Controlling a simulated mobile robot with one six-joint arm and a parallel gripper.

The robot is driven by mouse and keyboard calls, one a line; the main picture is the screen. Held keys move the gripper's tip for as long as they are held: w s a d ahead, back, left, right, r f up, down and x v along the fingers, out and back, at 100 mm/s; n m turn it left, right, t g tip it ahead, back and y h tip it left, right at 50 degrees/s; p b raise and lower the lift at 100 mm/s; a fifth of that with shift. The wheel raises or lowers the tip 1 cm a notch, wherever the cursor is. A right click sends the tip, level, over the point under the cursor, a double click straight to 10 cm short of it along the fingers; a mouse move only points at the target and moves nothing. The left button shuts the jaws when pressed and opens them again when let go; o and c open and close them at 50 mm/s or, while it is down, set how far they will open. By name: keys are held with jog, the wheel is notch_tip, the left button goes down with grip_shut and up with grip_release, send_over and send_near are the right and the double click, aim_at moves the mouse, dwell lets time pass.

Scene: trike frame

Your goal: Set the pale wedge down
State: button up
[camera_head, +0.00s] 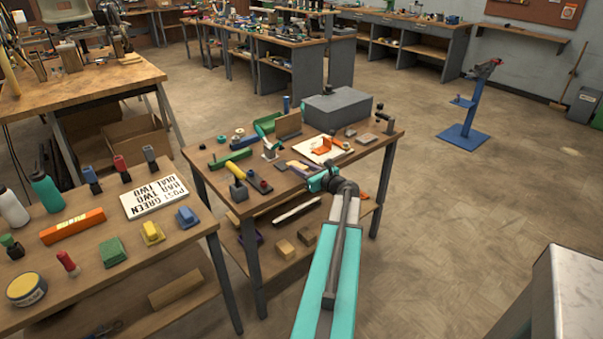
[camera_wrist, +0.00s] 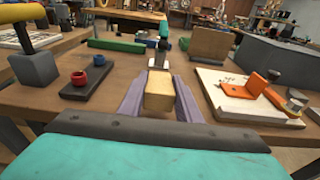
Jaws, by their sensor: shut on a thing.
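The pale wedge (camera_wrist: 158,92) is a small tan block in the middle of the wrist view. My gripper (camera_wrist: 160,80) has two lilac fingers, one on each side of the wedge, and is shut on it. In the head view my gripper (camera_head: 301,169) reaches over the near side of the middle workbench (camera_head: 262,203). The fingers hide the wedge's sides, and the head view does not show it clearly. I cannot tell whether its underside touches the bench top.
A white board (camera_wrist: 235,98) with an orange bracket (camera_wrist: 257,84) lies right of my gripper. A dark strip with red and blue rings (camera_wrist: 78,79) lies left. A small white stand (camera_wrist: 160,54) is just beyond the wedge. A grey box (camera_head: 337,106) stands at the back.

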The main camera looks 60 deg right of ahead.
jog(key=shift+w+d, duration=0.15)
jog(key=shift+w, duration=0.05)
jog(key=shift+f+p, duration=0.4)
jog(key=shift+f, duration=1.4)
jog(key=shift+f, duration=0.15)
jog(key=o, duration=1)
jog(key=shift+s+r, duration=0.1)
jog(key=shift+r, duration=0.1)
jog(key=b+v, duration=0.2)
jog(key=v, duration=1)
